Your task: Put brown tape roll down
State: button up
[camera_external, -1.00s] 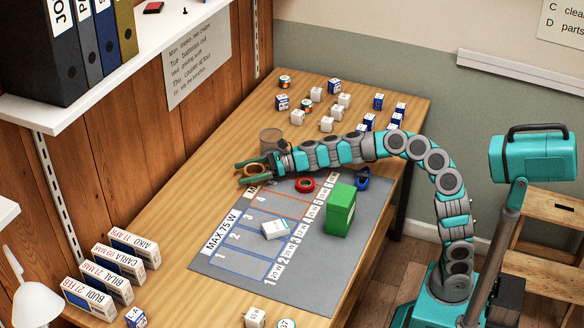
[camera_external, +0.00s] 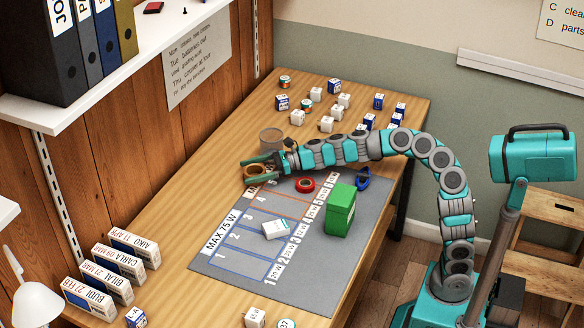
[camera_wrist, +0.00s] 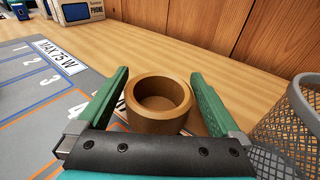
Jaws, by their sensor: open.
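The brown tape roll (camera_wrist: 158,103) lies flat, hole up, at the far left edge of the grey mat (camera_external: 225,270). In the wrist view it stands between the two green fingers of my gripper (camera_wrist: 160,95), with a gap on each side. My gripper is open around the roll. In the external view the roll (camera_external: 256,171) shows partly behind the fingers of my gripper (camera_external: 258,165). Its underside is hidden, but it looks to rest on the surface.
A mesh cup (camera_wrist: 287,130) stands close to the right finger. A red tape roll (camera_external: 305,184), a blue tape roll (camera_external: 363,179), a green box (camera_external: 340,212) and a white box (camera_external: 275,229) are on the mat. Several small boxes stand at the back.

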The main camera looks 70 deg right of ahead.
jog(key=v, duration=1)
jog(key=shift+d+f, duration=0.1)
